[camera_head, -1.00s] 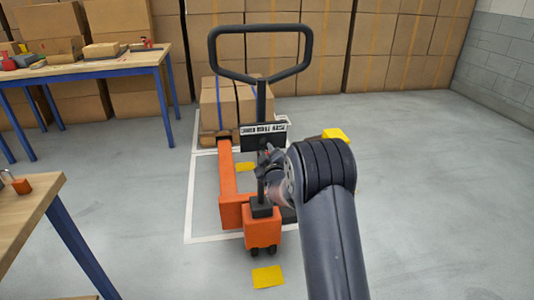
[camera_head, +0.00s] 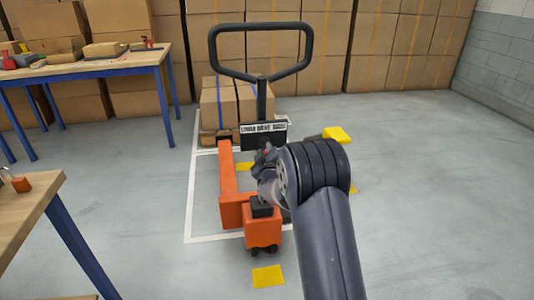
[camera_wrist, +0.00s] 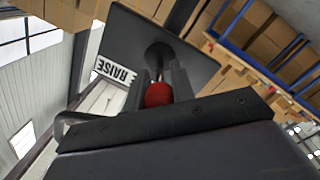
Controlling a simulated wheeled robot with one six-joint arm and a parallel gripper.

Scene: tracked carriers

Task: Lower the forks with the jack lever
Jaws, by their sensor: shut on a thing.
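The orange pallet jack (camera_head: 232,190) stands in the middle of the head view with its black loop handle (camera_head: 213,45) upright. A black plate with a white label strip (camera_head: 262,127) is on the handle's shaft. In the wrist view the jack lever's red knob (camera_wrist: 158,95) sits between the fingers of my gripper (camera_wrist: 164,88), which is shut on it. The lever's stem runs to a socket in the dark plate (camera_wrist: 185,42). In the head view my gripper (camera_head: 264,157) is just below the plate, and my wrist hides the knob.
A pallet with cartons (camera_head: 222,105) stands behind the jack, within white floor lines (camera_head: 189,190). Workbenches (camera_head: 100,68) are on the left, with a nearer wooden one (camera_head: 25,215). Stacked boxes line the back. Open floor lies to the right (camera_head: 440,190).

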